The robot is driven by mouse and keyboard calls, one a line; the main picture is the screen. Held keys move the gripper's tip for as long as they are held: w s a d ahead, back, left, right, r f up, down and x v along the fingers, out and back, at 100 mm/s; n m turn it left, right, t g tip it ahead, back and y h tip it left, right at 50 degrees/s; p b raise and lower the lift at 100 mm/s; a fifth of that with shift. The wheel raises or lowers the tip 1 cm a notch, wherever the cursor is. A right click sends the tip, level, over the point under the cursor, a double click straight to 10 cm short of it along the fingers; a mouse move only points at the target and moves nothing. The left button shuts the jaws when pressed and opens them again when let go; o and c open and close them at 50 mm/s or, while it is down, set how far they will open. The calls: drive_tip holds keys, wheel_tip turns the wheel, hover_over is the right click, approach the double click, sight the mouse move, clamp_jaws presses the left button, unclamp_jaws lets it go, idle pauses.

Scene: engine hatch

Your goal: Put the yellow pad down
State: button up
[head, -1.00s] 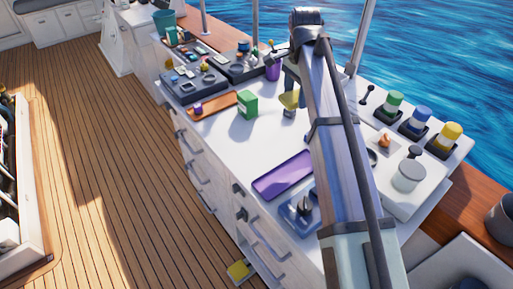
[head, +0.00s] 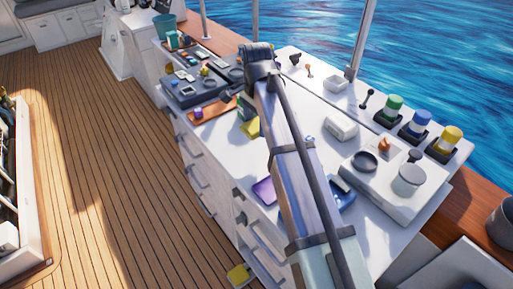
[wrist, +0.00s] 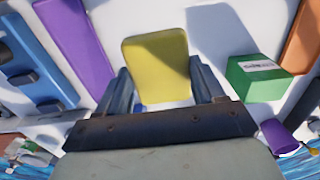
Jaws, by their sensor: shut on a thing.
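The yellow pad (head: 249,127) is over the white counter, just in front of the green box (head: 240,112), which my arm partly hides. In the wrist view the pad (wrist: 157,65) sits between the two fingers of my gripper (wrist: 163,84), which is shut on it. The green box (wrist: 258,77) stands to the right of the pad there, apart from it. In the head view my arm hides most of the gripper. I cannot tell whether the pad touches the counter.
A purple tray (wrist: 75,40) and a blue item (wrist: 35,60) lie left of the pad in the wrist view. An orange board (head: 212,108) lies left of the green box. A purple cup (wrist: 278,137) is close by. Bare white counter (wrist: 115,20) surrounds the pad.

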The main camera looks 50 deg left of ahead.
sight(256, 152)
drive_tip(key=shift+f, duration=4.55)
drive_tip(key=shift+f, duration=0.1)
drive_tip(key=o, duration=1)
drive_tip(key=shift+o, duration=0.2)
wheel_tip(256, 152, up, 12)
drive_tip(key=shift+r, duration=0.15)
drive_tip(key=shift+o, duration=0.3)
